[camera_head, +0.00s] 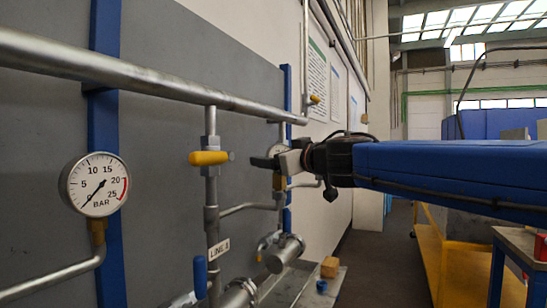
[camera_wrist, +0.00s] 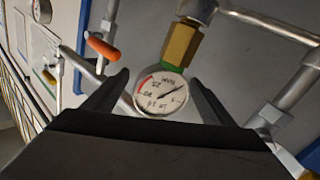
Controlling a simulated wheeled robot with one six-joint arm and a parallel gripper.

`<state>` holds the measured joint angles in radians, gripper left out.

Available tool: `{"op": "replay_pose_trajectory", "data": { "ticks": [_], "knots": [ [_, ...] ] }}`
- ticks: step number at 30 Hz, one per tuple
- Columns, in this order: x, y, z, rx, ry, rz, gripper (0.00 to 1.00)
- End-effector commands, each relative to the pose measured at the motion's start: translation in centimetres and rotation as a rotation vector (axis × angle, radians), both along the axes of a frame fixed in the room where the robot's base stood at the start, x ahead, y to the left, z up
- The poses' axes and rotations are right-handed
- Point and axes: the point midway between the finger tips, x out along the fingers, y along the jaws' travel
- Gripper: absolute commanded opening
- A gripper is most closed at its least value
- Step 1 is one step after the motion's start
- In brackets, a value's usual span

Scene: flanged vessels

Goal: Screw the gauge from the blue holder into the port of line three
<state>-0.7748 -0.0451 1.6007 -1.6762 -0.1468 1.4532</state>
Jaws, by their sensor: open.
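In the wrist view a white-dial gauge (camera_wrist: 160,94) lies between the spread fingers of my gripper (camera_wrist: 160,78). Its brass fitting (camera_wrist: 180,46), with a green band at the dial end, runs up to a grey pipe elbow (camera_wrist: 197,10). I cannot tell how tightly they are joined. In the head view my gripper (camera_head: 270,162) is at the far pipes, and the gauge (camera_head: 275,150) is mostly hidden behind it. A small blue cup-like piece (camera_head: 321,286), possibly the holder, stands on the low shelf. I cannot read which line the gauge is on.
A large gauge (camera_head: 95,184) on another line stands at the near left. A yellow-handled valve (camera_head: 210,158) and a tag (camera_head: 219,248) are on the nearer vertical pipe. An orange handle (camera_wrist: 103,47) shows left of my fingers. A wooden block (camera_head: 330,267) sits on the shelf.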

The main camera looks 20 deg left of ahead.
Motion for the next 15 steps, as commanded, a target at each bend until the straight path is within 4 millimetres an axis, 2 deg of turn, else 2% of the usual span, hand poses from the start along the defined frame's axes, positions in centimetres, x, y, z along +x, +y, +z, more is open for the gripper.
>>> {"op": "replay_pose_trajectory", "data": {
  "ticks": [15],
  "knots": [
    [-5.4, -7.2, 0.1, 0.001, -0.003, -0.002, 0.78]
  ]
}}
